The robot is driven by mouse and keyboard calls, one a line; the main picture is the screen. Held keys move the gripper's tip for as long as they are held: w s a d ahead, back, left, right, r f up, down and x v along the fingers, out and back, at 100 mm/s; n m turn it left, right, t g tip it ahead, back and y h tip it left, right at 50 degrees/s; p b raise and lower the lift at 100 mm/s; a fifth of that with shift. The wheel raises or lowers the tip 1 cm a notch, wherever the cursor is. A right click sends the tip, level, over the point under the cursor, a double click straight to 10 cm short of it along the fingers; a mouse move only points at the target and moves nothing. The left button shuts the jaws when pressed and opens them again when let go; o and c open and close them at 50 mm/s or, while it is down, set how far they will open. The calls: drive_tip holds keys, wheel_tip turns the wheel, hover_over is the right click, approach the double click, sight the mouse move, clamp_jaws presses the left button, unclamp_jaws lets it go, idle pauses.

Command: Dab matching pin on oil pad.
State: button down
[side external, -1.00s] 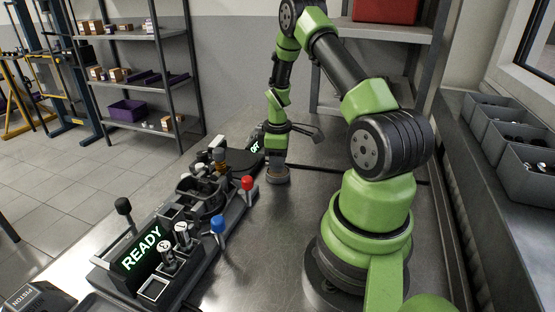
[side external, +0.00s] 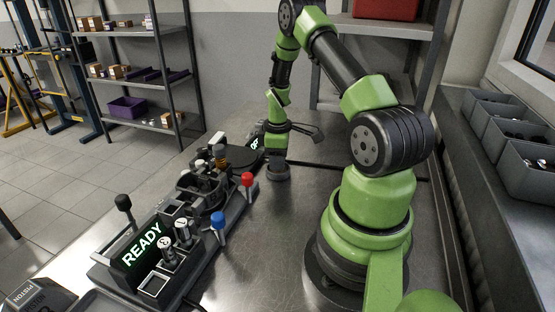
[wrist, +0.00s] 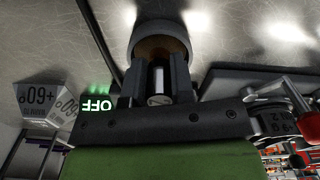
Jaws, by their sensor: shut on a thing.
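My gripper (wrist: 157,88) points down at the far end of the bench. Its two dark fingers are shut on a pale metal pin (wrist: 157,82), whose end shows between them with a dark mark that I cannot read. The round oil pad, a dark dish with a brown inside (wrist: 150,46), lies right at the fingertips. It also shows under my gripper (side external: 277,160) in the side view, as a low round dish (side external: 278,174). The pin's lower end is hidden, so I cannot tell whether it touches the pad.
A dark fixture with a READY screen (side external: 143,245) stands left of my arm. It has two marked pins (side external: 168,248) in its front, a blue-topped lever (side external: 219,222) and a red-topped lever (side external: 247,181). An OFF display (wrist: 97,105) is close beside my gripper. Bare bench lies right of the fixture.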

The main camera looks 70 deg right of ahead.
drive_tip(key=shift+r, duration=3.5)
drive_tip(key=w+a+r+m, duration=0.1)
drive_tip(key=a+r, duration=0.3)
drive_tip(key=a, duration=0.8)
drive_tip(key=w+a+r+m, duration=0.1)
drive_tip(key=w+a+r, duration=0.2)
drive_tip(key=a, duration=0.9)
drive_tip(key=shift+w+r+m, duration=0.2)
drive_tip(key=shift+r+m, duration=0.2)
drive_tip(key=shift+r, duration=0.55)
